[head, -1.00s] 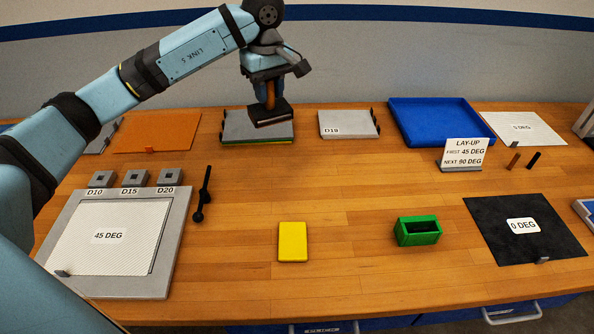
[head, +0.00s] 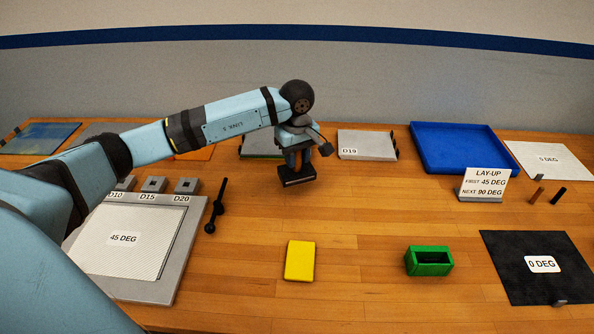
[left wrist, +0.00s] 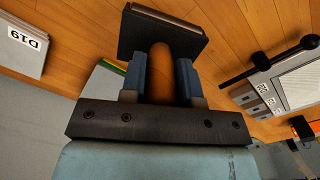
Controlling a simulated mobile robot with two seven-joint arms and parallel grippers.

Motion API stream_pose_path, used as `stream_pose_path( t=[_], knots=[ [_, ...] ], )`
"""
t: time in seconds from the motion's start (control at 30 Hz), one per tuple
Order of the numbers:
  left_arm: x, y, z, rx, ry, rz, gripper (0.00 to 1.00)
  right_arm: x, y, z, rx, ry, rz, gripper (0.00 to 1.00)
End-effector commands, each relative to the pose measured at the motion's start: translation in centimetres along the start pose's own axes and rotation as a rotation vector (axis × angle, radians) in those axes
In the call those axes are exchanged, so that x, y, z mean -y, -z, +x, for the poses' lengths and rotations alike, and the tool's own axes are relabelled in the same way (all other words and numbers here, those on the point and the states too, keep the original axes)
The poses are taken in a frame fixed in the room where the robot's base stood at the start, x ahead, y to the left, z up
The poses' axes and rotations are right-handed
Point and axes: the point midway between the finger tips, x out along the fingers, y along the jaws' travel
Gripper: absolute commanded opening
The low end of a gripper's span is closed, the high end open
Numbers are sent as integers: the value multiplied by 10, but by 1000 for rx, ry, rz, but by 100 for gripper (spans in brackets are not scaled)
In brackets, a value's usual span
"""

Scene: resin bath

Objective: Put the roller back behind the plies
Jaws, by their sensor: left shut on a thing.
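My left gripper (head: 297,158) is shut on a tool with an orange-brown handle (left wrist: 160,72) and a wide, dark, block-like head (head: 297,177). In the left wrist view the handle sits between the two blue fingers and the head (left wrist: 162,35) sticks out beyond them. I cannot tell for sure whether this tool is the roller. It is in front of a grey plate (head: 262,142), seemingly above the table. A 45 DEG ply (head: 120,240) lies in a grey frame at left. Black 0 DEG (head: 520,285) and white 0 DEG (head: 550,160) plies lie at right.
A black rod with knobs (head: 217,205) lies right of the frame. A yellow block (head: 300,260) and green box (head: 428,262) stand in front. A blue tray (head: 465,135), D19 plate (head: 367,146) and lay-up sign (head: 483,184) are behind. The middle is clear.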

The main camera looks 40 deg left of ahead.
Motion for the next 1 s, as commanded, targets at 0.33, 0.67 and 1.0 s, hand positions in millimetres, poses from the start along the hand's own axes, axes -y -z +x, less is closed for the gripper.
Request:
stream_pose_path(
  t=[0.33, 0.67, 1.0],
  knots=[
    [0, -1, 34, 2, 0, 0, 7, -2, 2, -1, 1, -4, -5, 82],
    [-1, 0, 52, -1, -3, 0, 7, -3, 2, -2, 0, -4, -7, 82],
    [0, 0, 56, 0, -1, 0, 55, -2, -1, 0, 6, -3, -5, 82]
  ],
)
